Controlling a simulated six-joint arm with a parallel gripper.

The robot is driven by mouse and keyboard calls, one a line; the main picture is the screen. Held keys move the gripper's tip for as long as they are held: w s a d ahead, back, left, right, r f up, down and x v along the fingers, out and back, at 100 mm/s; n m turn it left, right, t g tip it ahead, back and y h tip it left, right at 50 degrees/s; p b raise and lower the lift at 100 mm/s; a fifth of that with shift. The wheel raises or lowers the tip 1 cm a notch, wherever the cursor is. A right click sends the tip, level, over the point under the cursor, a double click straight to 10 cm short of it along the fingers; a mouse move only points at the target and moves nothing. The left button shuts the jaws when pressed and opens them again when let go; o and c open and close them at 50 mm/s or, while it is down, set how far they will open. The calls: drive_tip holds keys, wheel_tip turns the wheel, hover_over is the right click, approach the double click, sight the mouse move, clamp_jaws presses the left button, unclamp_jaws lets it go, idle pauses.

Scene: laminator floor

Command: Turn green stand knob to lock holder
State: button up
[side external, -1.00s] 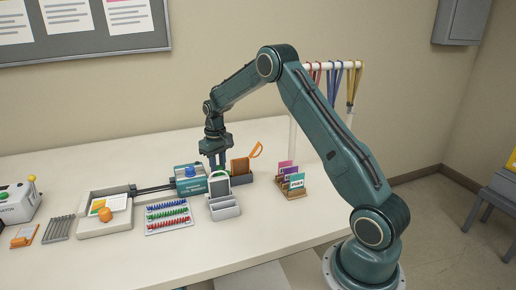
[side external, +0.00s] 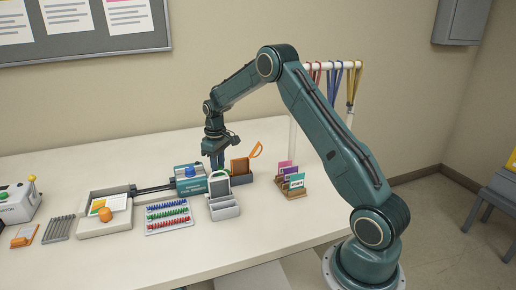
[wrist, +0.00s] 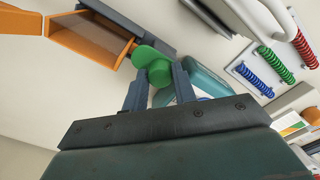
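The green knob (wrist: 152,62) shows in the wrist view as a rounded, lobed piece. My gripper (wrist: 161,72) has one finger on each side of its near lobe, and both fingers appear to touch it. In the side view my gripper (side external: 217,162) points down just behind a grey stand (side external: 224,209) with a green-edged upright panel (side external: 219,186). The knob itself cannot be made out there, and the fingertips are partly hidden by the stand. I cannot tell which piece is the holder.
A teal box with a blue knob (side external: 190,181) stands left of the stand. An orange-and-grey bin (side external: 241,172) is close on the right. A tray of coloured coils (side external: 168,217) lies in front left. A card rack (side external: 291,183) stands farther right. The front table strip is clear.

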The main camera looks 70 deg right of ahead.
drive_tip(key=o, duration=0.4)
drive_tip(key=shift+c, duration=0.2)
drive_tip(key=shift+r, duration=0.15)
wheel_tip(320, 180, up, 14)
drive_tip(key=shift+f, duration=0.2)
drive_tip(key=shift+r, duration=0.1)
idle(0.4)
